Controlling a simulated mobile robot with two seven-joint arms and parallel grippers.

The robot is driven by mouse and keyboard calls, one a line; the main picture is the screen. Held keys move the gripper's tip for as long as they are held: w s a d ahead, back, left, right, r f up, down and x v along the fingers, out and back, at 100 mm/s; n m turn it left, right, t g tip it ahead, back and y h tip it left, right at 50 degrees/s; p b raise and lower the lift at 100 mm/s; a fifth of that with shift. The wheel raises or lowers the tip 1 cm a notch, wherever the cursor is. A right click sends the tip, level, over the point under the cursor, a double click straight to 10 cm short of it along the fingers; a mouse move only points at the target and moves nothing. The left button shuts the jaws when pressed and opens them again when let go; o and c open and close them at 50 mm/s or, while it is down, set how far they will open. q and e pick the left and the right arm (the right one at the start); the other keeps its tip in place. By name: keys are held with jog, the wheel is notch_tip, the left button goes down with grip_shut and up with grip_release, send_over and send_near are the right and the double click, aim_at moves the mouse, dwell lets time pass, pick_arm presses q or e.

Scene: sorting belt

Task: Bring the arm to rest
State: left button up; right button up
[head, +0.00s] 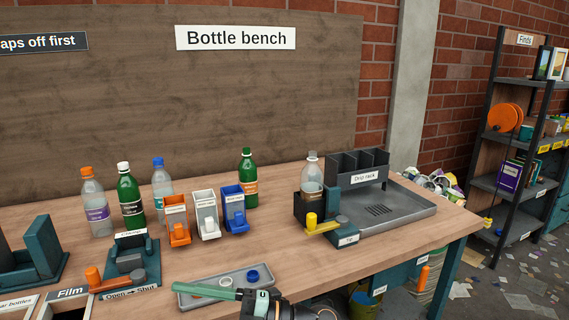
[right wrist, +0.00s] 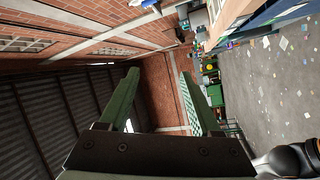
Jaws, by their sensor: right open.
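My right gripper (right wrist: 160,95) is open in the right wrist view, with nothing between its two green fingers. In the head view, the right gripper (head: 215,292) comes in at the bottom edge, by the front of the bench. One green finger reaches left across the picture, in front of a grey tray (head: 262,266) holding a few caps, one of them blue (head: 253,275). Whether it touches the tray I cannot tell. My left gripper is in neither view.
The wooden bench (head: 290,235) carries bottles at the back left, three small bins (head: 205,214), a clamp fixture (head: 131,262), and a drip rack (head: 357,168). A clear bottle (head: 312,170) stands beside the rack. Shelves (head: 505,180) stand at the right.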

jog(key=w+d+f+m+t+h, duration=0.3)
jog(key=d+f+m+t+h, duration=0.9)
jog(key=d+f+m+t, duration=0.9)
jog(key=s+d+f+m+g+h, duration=0.2)
jog(key=s+d+f+m+g, duration=0.2)
jog(key=s+f+g, duration=0.3)
jog(key=s+d+f+m+g+h, duration=0.3)
jog(key=s+f+g, duration=0.2)
jog(key=s, duration=0.4)
pick_arm(q)
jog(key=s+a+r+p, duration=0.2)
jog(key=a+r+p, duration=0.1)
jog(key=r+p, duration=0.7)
jog(key=p, duration=0.3)
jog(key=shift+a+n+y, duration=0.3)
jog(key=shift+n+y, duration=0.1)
pick_arm(e)
jog(key=s+d+r+m, duration=0.1)
jog(key=s+d+r, duration=0.1)
jog(key=r, duration=0.7)
jog(key=shift+d+r+h, duration=0.15)
jog(key=shift+d+h, duration=0.15)
jog(key=shift+d, duration=0.5)
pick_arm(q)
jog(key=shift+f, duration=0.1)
